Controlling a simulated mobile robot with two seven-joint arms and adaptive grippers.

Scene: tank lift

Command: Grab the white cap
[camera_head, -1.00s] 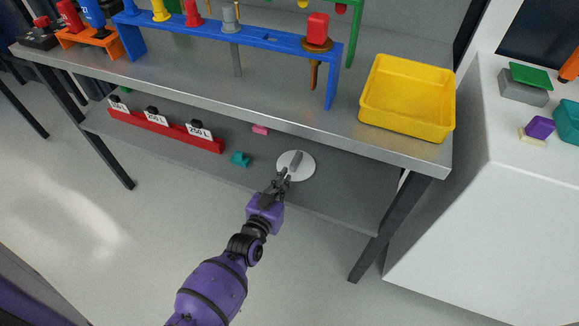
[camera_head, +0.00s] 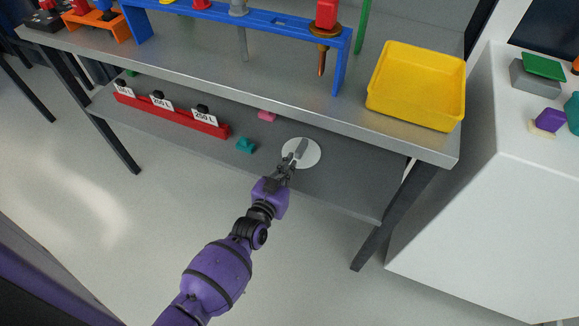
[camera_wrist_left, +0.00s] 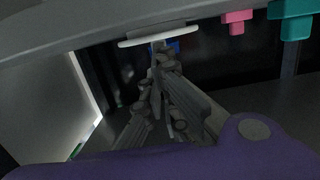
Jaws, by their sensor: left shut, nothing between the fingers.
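The white cap (camera_head: 312,155) is a round white disc with a grey upright handle (camera_head: 302,147). It lies on the grey lower shelf under the workbench. In the left wrist view the cap (camera_wrist_left: 135,42) shows edge-on near the top, as the picture is upside down. My left gripper (camera_head: 288,163) is shut and empty. Its fingertips are at the near side of the cap, close to the handle. In the left wrist view the fingers (camera_wrist_left: 161,68) overlap the handle in the picture, and I cannot tell whether they touch it. My right gripper is not in view.
A teal piece (camera_head: 246,145) and a pink piece (camera_head: 267,115) lie left of the cap. A red rack (camera_head: 185,121) with labelled weights stands farther left. The bench top above, with a yellow bin (camera_head: 419,85), limits height. Shelf right of the cap is clear.

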